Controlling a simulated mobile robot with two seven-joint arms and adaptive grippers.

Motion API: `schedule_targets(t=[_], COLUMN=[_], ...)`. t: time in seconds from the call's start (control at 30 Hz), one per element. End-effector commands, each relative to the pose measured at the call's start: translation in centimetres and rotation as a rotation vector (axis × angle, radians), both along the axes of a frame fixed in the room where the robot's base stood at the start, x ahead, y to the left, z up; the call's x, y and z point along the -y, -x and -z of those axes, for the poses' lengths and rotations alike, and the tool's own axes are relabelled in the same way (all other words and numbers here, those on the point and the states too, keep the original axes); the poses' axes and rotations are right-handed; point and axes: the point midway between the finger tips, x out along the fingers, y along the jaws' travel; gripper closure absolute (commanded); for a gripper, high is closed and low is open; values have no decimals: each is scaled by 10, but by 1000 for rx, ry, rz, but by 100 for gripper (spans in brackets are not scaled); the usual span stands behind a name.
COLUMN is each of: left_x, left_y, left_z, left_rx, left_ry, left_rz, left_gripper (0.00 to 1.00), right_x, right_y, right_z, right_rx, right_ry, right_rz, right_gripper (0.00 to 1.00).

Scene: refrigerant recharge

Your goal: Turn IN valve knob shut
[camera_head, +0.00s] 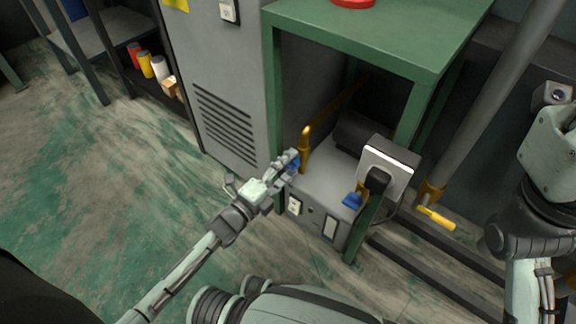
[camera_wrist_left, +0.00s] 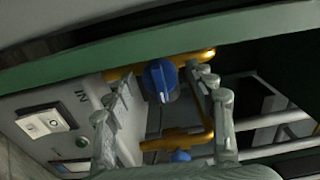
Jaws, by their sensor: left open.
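The IN valve knob (camera_wrist_left: 160,80) is blue and sits on a brass fitting beside the IN label (camera_wrist_left: 82,97). In the head view the knob (camera_head: 293,164) is partly hidden by my left gripper (camera_head: 286,162). My left gripper also shows in the wrist view (camera_wrist_left: 158,82), open, with a finger on either side of the knob. Gaps show between the fingers and the knob. A second blue knob (camera_head: 352,200) is on the right of the grey machine (camera_head: 325,188); it also shows low in the wrist view (camera_wrist_left: 180,156). My right gripper is out of view.
A green bench (camera_head: 385,30) stands over the machine, its frame close to my left gripper. A black-and-white device (camera_head: 385,165) is near the front post. A grey pipe (camera_head: 490,100) has a yellow-handled valve (camera_head: 436,218). Floor to the left is clear.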

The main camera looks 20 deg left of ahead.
Motion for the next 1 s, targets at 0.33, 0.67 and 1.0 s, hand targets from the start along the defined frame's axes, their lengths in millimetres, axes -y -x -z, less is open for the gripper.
schedule_targets(t=[0.33, 0.67, 1.0], left_x=[0, -1, -1], left_y=[0, 0, 0], left_z=[0, -5, 1], left_rx=[0, -89, -172], left_ry=[0, 236, 471], left_rz=[0, -1, -1], left_gripper=[86, 94, 94], right_x=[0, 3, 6], right_y=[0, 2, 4], right_z=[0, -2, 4], right_rx=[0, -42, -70], right_ry=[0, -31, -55], right_rz=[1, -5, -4], right_gripper=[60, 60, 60])
